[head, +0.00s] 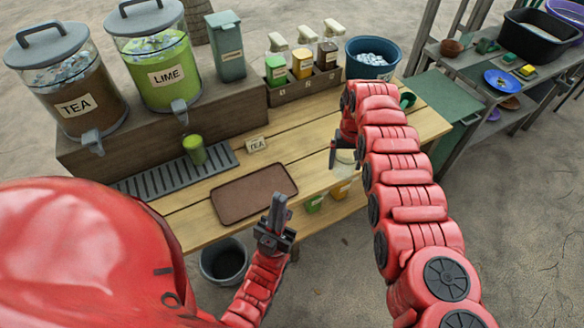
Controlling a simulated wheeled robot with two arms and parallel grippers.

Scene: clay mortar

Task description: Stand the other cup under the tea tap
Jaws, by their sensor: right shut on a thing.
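The tea dispenser (68,78) stands at the far left on a raised wooden shelf, and its grey tap (93,142) hangs over the left part of the drip grate (150,184). That part of the grate is bare where it shows. A cup of green drink (194,150) stands upright on the grate below the lime tap (180,111). My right gripper (344,158) is at the right of the table, shut on a pale cup (346,156), partly hidden by my arm. My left gripper (277,208) is above the table's front edge, seemingly empty; its jaw gap is unclear.
A brown tray (254,194) lies on the table between grate and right gripper. A TEA card (256,144) stands behind it. The lime dispenser (160,62), a bottle caddy (303,86) and a blue tub (372,58) line the back. A bucket (224,262) stands below.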

